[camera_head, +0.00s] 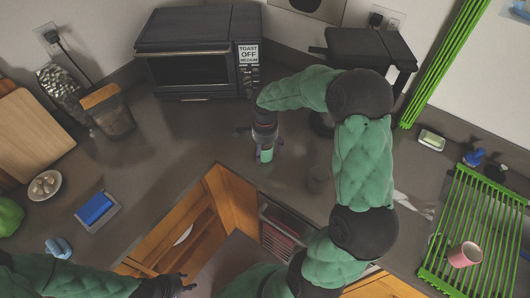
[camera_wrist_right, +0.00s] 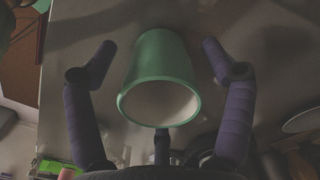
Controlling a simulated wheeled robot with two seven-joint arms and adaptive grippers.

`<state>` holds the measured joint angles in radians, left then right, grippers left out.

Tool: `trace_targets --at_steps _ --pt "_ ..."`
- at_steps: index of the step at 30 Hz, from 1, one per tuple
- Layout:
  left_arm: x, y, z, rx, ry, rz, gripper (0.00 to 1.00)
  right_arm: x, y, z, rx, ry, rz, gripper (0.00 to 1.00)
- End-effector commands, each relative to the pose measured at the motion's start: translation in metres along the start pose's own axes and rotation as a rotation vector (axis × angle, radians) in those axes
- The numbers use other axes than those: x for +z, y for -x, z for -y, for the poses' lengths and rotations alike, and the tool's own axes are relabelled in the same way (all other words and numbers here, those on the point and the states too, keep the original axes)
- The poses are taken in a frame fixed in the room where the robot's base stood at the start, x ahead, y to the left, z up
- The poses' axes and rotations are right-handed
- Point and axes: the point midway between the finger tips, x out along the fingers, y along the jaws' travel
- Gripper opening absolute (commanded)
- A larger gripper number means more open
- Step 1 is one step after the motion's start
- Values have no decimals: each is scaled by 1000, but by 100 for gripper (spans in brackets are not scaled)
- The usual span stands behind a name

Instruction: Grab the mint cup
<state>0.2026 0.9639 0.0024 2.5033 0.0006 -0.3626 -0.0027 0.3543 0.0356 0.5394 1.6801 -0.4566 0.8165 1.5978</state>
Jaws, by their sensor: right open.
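The mint cup (camera_head: 266,155) stands on the grey counter in front of the toaster oven. In the right wrist view the cup (camera_wrist_right: 165,60) lies between my spread fingers, its pale open mouth facing the camera. My right gripper (camera_head: 265,148) is open, with one finger on each side of the cup. In the wrist view a gap shows between each fingertip and the cup (camera_wrist_right: 160,55). My left gripper (camera_head: 182,283) is low at the bottom edge, far from the cup, and its finger opening is too small to judge.
A toaster oven (camera_head: 192,68) stands behind the cup. A coffee maker (camera_head: 362,45) is at the back right. A pink cup (camera_head: 465,254) stands on a green rack (camera_head: 440,262) at right. A blue sponge (camera_head: 94,208) lies at left. An open wooden cabinet (camera_head: 232,195) is below the counter edge.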

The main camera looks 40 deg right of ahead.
Motion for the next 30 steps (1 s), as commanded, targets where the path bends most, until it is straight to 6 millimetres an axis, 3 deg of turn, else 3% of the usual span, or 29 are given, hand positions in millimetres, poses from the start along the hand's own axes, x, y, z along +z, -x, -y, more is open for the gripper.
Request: trace_targets --at_steps 6,8,13,14,24,30 --pt "0 0 0 0 0 0 40 0 -1 0 -2 0 -1 83" --pt "0 0 0 0 0 0 40 0 -1 0 -2 0 -1 68" --pt "0 0 0 0 0 0 40 0 -1 0 -2 0 -1 20" --pt "0 0 0 0 0 0 40 0 -1 0 -2 0 -1 16" --pt "0 0 0 0 0 0 40 0 2 1 -3 0 -1 16" --pt "0 4 -1 0 0 0 40 -1 17 1 -5 0 -2 16"
